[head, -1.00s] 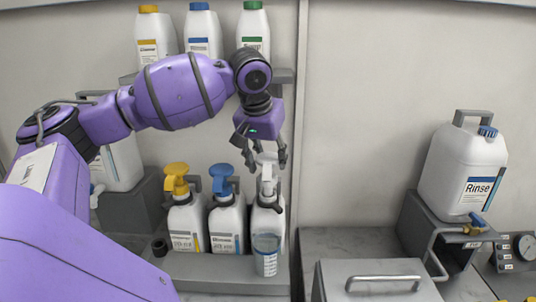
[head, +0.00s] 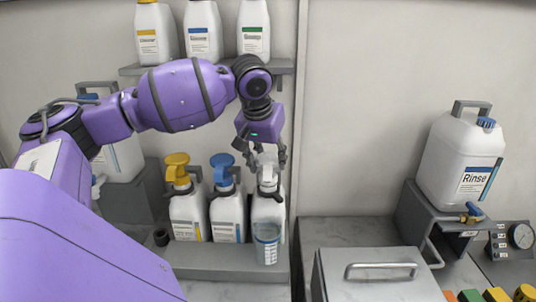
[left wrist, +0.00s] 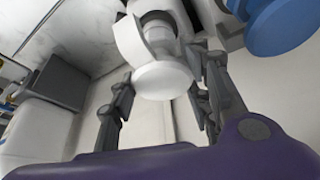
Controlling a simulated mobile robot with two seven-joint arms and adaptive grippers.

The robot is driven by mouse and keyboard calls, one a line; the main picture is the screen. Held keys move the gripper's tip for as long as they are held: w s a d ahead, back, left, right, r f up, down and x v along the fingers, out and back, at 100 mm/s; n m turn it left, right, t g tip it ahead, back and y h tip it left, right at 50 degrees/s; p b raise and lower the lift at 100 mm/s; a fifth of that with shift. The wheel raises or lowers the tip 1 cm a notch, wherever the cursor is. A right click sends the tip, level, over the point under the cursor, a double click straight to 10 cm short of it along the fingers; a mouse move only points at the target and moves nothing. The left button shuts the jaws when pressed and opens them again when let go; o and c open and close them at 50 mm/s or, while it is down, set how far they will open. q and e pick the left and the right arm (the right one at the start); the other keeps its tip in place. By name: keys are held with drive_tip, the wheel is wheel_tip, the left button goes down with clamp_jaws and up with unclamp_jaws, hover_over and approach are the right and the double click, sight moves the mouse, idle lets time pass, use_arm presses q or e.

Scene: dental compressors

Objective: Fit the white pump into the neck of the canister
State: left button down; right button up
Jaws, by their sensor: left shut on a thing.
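The white pump (head: 267,178) stands above the white canister (head: 266,208), the rightmost of the row on the lower ledge. My left gripper (head: 267,158) comes down from above and is shut on the pump's head. In the left wrist view the white pump (left wrist: 163,78) with its round top and curved spout sits between the two fingers (left wrist: 163,95). The pump looks upright and in line with the canister. I cannot tell whether its lower end is in the neck, as that joint is hard to see. My right gripper is out of view.
Canisters with a yellow pump (head: 178,168) and a blue pump (head: 222,170) stand close on the left. A clear measuring cup (head: 267,243) is in front of the white canister. A shelf (head: 285,67) with several bottles is above. A metal box (head: 380,282) is at right.

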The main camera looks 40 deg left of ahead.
use_arm(q)
drive_tip(key=shift+f, duration=0.15)
drive_tip(key=c, duration=0.8)
unclamp_jaws()
drive_tip(key=shift+c, duration=0.2)
drive_tip(key=v, duration=1.2)
